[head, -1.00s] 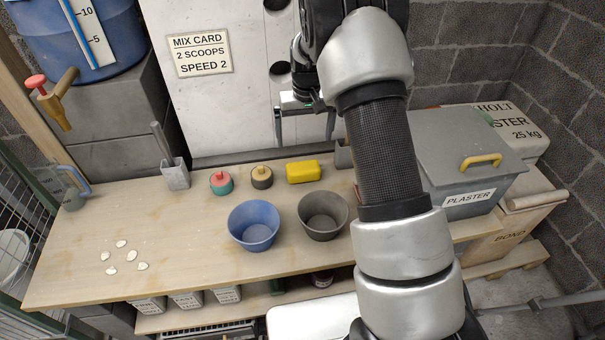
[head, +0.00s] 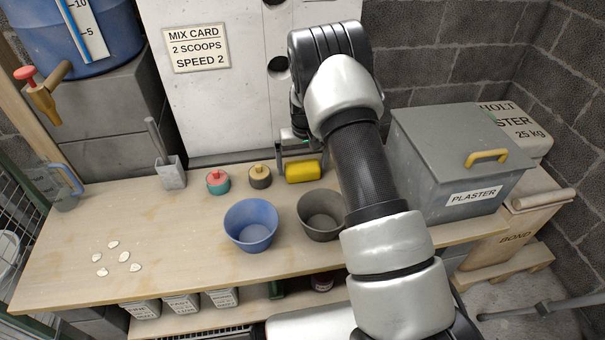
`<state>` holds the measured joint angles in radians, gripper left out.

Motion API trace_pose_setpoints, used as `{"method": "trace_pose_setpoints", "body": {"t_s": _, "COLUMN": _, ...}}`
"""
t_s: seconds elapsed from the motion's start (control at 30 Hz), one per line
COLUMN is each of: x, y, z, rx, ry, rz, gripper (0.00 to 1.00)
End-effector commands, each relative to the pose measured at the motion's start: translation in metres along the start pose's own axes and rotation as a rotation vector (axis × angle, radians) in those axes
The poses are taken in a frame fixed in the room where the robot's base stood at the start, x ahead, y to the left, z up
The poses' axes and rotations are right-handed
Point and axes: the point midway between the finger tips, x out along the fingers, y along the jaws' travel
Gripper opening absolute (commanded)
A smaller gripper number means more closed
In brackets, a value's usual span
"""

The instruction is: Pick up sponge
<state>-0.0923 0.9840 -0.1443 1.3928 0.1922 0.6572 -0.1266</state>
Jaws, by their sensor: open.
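The yellow sponge (head: 303,173) lies on the wooden bench, at the right end of a short row with two small round pots. My gripper (head: 301,163) is open right at the sponge, with one finger showing at its left side and the other near its right end. The gripper overlaps the sponge's back edge in the picture. I cannot tell whether the fingers touch it or are still a little above it.
A red-topped teal pot (head: 218,181) and a dark tan-topped pot (head: 260,176) stand left of the sponge. A blue bowl (head: 250,226) and a grey bowl (head: 321,214) stand in front. A plaster bin (head: 440,150) is at right.

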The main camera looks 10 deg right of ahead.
Motion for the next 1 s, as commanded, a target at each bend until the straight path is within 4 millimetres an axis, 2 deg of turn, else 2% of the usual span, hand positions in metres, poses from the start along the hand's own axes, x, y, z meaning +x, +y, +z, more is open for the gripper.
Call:
{"method": "trace_pose_setpoints", "body": {"t_s": 0.03, "x": 0.009, "y": 0.0, "z": 0.0, "rx": 0.0, "ry": 0.0, "rz": 0.0, "gripper": 1.0}}
{"method": "trace_pose_setpoints", "body": {"t_s": 0.1, "x": 0.013, "y": 0.0, "z": 0.0, "rx": 0.0, "ry": 0.0, "rz": 0.0, "gripper": 1.0}}
{"method": "trace_pose_setpoints", "body": {"t_s": 0.3, "x": 0.012, "y": 0.0, "z": 0.0, "rx": 0.0, "ry": 0.001, "rz": -0.001, "gripper": 1.0}}
{"method": "trace_pose_setpoints", "body": {"t_s": 0.53, "x": 0.012, "y": 0.0, "z": 0.0, "rx": 0.0, "ry": 0.0, "rz": -0.001, "gripper": 0.61}}
{"method": "trace_pose_setpoints", "body": {"t_s": 0.8, "x": 0.008, "y": 0.0, "z": -0.001, "rx": 0.0, "ry": 0.001, "rz": -0.001, "gripper": 0.6}}
{"method": "trace_pose_setpoints", "body": {"t_s": 0.87, "x": 0.002, "y": 0.0, "z": -0.002, "rx": 0.0, "ry": 0.003, "rz": -0.001, "gripper": 0.6}}
{"method": "trace_pose_setpoints", "body": {"t_s": 1.0, "x": -0.025, "y": 0.0, "z": -0.006, "rx": 0.0, "ry": 0.004, "rz": -0.001, "gripper": 0.6}}
